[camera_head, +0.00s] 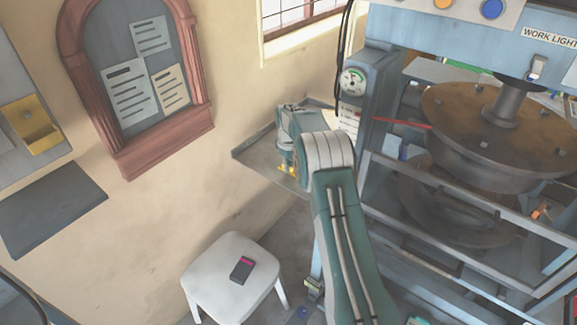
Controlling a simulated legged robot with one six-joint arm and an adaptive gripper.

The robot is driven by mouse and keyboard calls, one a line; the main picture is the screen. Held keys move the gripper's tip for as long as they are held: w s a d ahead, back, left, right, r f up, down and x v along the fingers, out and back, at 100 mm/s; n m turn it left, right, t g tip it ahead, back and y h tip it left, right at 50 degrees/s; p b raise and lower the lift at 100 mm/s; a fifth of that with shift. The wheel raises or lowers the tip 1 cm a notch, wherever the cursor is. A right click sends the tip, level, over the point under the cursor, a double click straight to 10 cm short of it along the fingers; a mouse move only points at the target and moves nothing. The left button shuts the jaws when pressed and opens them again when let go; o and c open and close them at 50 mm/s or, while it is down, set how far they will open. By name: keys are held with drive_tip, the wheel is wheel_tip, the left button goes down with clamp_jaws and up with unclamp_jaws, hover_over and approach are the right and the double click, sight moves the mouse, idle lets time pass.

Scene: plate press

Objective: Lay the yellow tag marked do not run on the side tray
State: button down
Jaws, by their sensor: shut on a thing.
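The side tray (262,160) is a grey, shallow, rimmed shelf between the wall and the press. My arm reaches up from the bottom and bends over, with its end low over this tray. My gripper (287,168) is small in view and partly hidden by my arm. It is shut on the yellow tag (288,169), of which only small yellow bits show. The lettering cannot be read. I cannot tell whether the tag touches the tray.
The blue press frame (372,85) with a gauge (351,83) stands close on the right, beside the round plate (480,125). A notice board (145,75) hangs on the wall. The tray's left part is bare.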

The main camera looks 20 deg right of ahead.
drive_tip(key=shift+a, duration=0.3)
drive_tip(key=c, duration=0.7)
unclamp_jaws()
drive_tip(key=shift+d+f, duration=0.15)
drive_tip(key=shift+d, duration=0.2)
